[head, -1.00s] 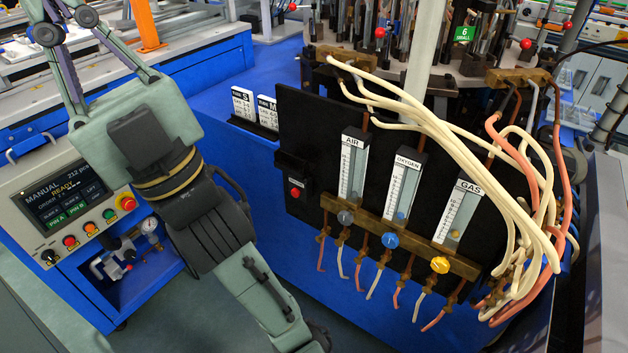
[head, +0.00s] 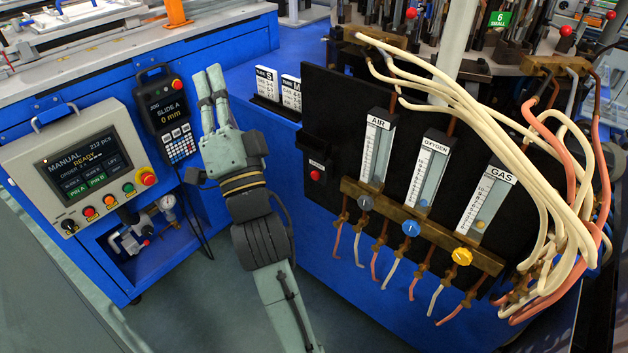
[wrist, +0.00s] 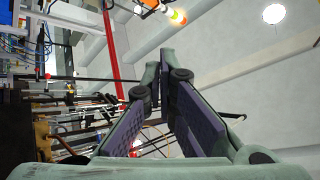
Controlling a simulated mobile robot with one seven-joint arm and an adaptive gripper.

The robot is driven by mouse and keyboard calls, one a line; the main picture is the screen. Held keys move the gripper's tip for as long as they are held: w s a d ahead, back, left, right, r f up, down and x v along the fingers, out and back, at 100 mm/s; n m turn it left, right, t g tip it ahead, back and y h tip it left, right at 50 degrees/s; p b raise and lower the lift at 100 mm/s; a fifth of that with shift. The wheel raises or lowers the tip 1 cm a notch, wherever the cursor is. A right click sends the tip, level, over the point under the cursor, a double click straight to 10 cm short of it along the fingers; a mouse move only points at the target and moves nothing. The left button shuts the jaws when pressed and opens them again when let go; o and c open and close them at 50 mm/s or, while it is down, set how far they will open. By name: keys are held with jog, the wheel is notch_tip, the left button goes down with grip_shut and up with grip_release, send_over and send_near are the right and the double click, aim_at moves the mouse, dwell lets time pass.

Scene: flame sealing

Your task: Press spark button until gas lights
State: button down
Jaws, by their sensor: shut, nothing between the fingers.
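The spark button is most likely the red button (head: 315,175) on a small black box at the left of the black gas panel (head: 330,120) in the head view. The small label above it is too small to read. My gripper (head: 208,72) is left of the panel, clear of the button, with its fingers pointing up and away. In the wrist view my gripper (wrist: 158,66) is shut and empty, its fingers meeting at the tips. The gas flowmeter (head: 487,200) has a yellow knob (head: 462,256) beneath it. No flame shows in these views.
The air (head: 377,150) and oxygen (head: 427,175) flowmeters stand left of the gas one. Cream and orange hoses (head: 500,130) hang at the right. A control screen (head: 85,165) and a pendant (head: 165,115) are on the left. Size cards (head: 267,83) stand behind the panel's left edge.

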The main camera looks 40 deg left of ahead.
aim_at(315, 176)
jog(key=w+f+m+h, duration=0.2)
jog(key=f+m, duration=0.4)
jog(key=f, duration=0.4)
jog(key=w+d+f+m+h+b, duration=0.1)
jog(key=w+f+m+h, duration=0.2)
jog(key=f, duration=0.8)
jog(key=w+d+f+m+h+b, duration=0.1)
jog(key=w+f+m+h, duration=0.2)
jog(key=f+m+h, duration=0.3)
notch_tip(315, 176, down, 5)
jog(key=m, duration=0.3)
jog(key=shift+d, duration=0.15)
jog(key=shift+w+f, duration=0.1)
jog(key=w, duration=0.8)
jog(key=shift+w+d, duration=0.35)
jog(key=shift+w, duration=0.45)
